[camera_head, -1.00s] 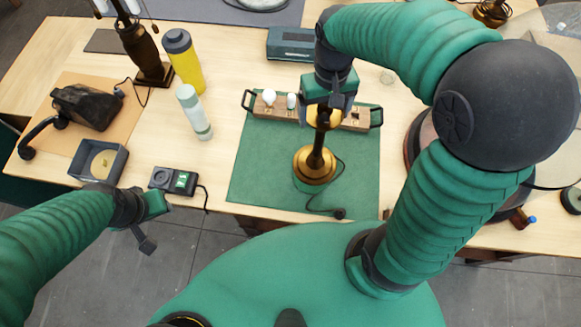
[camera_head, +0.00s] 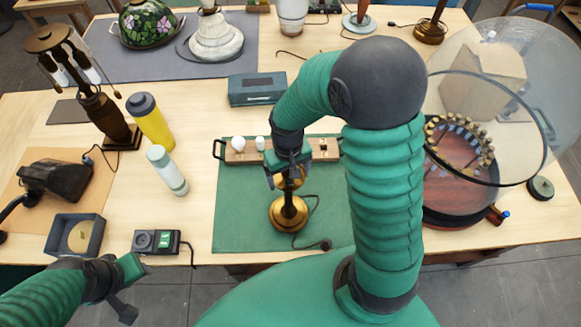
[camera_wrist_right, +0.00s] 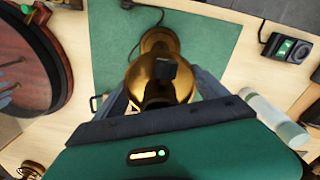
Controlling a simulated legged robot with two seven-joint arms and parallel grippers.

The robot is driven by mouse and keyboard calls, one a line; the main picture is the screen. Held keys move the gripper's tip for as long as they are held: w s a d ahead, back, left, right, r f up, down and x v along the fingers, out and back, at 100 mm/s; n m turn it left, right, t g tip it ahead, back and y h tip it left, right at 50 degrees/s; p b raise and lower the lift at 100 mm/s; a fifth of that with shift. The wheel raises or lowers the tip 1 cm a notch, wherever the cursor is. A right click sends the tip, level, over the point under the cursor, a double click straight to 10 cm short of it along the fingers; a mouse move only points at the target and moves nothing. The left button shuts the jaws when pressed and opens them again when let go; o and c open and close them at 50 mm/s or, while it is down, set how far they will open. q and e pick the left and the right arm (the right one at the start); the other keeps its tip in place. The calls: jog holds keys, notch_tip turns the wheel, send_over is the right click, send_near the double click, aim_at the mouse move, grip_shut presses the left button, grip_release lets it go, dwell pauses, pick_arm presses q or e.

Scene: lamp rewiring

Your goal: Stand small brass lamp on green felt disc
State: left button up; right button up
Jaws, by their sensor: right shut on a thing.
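The small brass lamp (camera_head: 289,214) has a round brass base and dark stem, and is upright over the front part of a rectangular green mat (camera_head: 236,222). I cannot tell whether its base touches the mat. My right gripper (camera_head: 289,172) is shut on the lamp's upper part from above. In the right wrist view the lamp's brass body (camera_wrist_right: 150,92) sits between the fingers, with its round base (camera_wrist_right: 160,40) beyond. My left gripper (camera_head: 134,288) is off the table's front edge, away from the lamp.
Behind the lamp is a wooden tray with bulbs (camera_head: 240,152). A socket box (camera_head: 157,242), pale bottle (camera_head: 168,170) and yellow bottle (camera_head: 150,122) stand left. A round wooden stand under a clear disc (camera_head: 455,175) is right. The lamp's cord and plug (camera_head: 325,244) lie near the front edge.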

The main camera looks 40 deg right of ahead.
jog(key=shift+r, duration=0.1)
jog(key=shift+s+d, duration=0.15)
jog(key=shift+d, duration=0.15)
jog(key=o, duration=1.7)
jog(key=shift+d+f, duration=0.3)
jog(key=shift+d, duration=0.15)
jog(key=shift+o, duration=1.4)
jog(key=shift+d+f, duration=0.1)
jog(key=shift+d, duration=0.75)
jog(key=r, duration=0.2)
jog(key=a+r+b, duration=0.1)
jog(key=r, duration=0.1)
jog(key=a+r, duration=0.1)
jog(key=r, duration=0.1)
jog(key=shift+a+r, duration=0.15)
jog(key=shift+r, duration=0.25)
jog(key=r, duration=0.3)
jog(key=r+b, duration=0.1)
jog(key=r, duration=0.1)
jog(key=shift+d, duration=0.35)
jog(key=shift+a+r, duration=0.25)
jog(key=shift+r, duration=0.15)
pick_arm(q)
jog(key=shift+s+d+f, duration=0.2)
jog(key=shift+d+f, duration=0.35)
jog(key=shift+f, duration=0.25)
pick_arm(e)
jog(key=shift+d, duration=0.1)
